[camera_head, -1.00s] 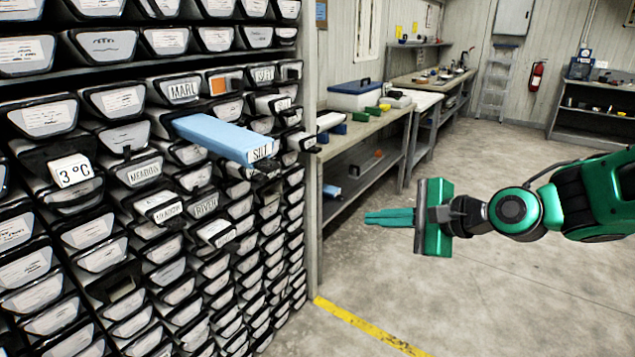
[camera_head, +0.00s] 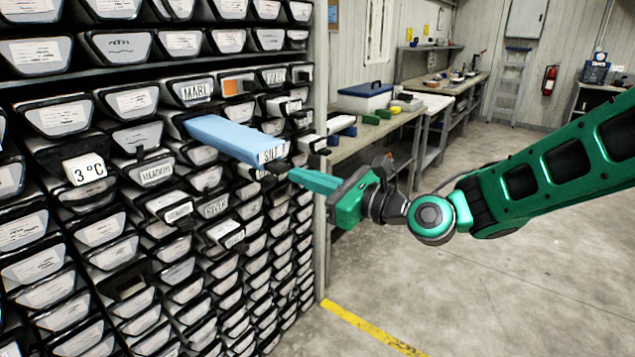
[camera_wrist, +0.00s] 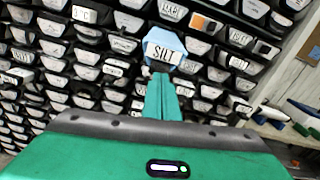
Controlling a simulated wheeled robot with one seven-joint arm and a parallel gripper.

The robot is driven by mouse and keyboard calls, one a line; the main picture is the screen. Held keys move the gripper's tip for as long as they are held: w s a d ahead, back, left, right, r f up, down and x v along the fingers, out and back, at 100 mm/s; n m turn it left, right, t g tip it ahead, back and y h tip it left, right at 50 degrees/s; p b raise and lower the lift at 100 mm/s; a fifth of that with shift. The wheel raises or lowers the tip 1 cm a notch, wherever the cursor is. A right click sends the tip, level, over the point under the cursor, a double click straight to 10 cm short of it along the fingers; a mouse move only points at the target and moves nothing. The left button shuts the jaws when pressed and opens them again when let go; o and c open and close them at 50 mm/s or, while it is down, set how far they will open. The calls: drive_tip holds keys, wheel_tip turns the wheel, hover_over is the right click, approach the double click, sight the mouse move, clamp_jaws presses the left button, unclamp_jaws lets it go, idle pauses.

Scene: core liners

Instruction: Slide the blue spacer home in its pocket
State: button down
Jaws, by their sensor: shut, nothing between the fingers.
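The blue spacer (camera_head: 222,136) is a long light-blue block with a white SILT label on its front end. It sticks well out of its pocket in the rack, below the MARL box. It also shows in the wrist view (camera_wrist: 180,47), its label facing me. My gripper (camera_head: 290,173) is shut and empty, its green fingers pointing at the spacer's front end. In the wrist view the fingertips (camera_wrist: 161,76) are just below the SILT label. I cannot tell whether they touch it. The inside of the pocket is hidden.
The rack (camera_head: 318,215) holds rows of labelled boxes, several of them jutting out, such as MARL (camera_head: 197,90), MEADOW (camera_head: 156,173) and RIVER (camera_head: 216,208). A workbench (camera_head: 345,147) stands right behind the rack. The floor (camera_head: 480,290) at right is clear.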

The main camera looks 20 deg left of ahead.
drive_tip(key=shift+w+a, duration=0.25)
drive_tip(key=shift+a, duration=0.3)
drive_tip(key=shift+x, duration=0.75)
drive_tip(key=shift+s, duration=0.1)
idle(0.3)
drive_tip(key=shift+d, duration=0.2)
drive_tip(key=v, duration=1.3)
drive_tip(key=shift+f, duration=0.15)
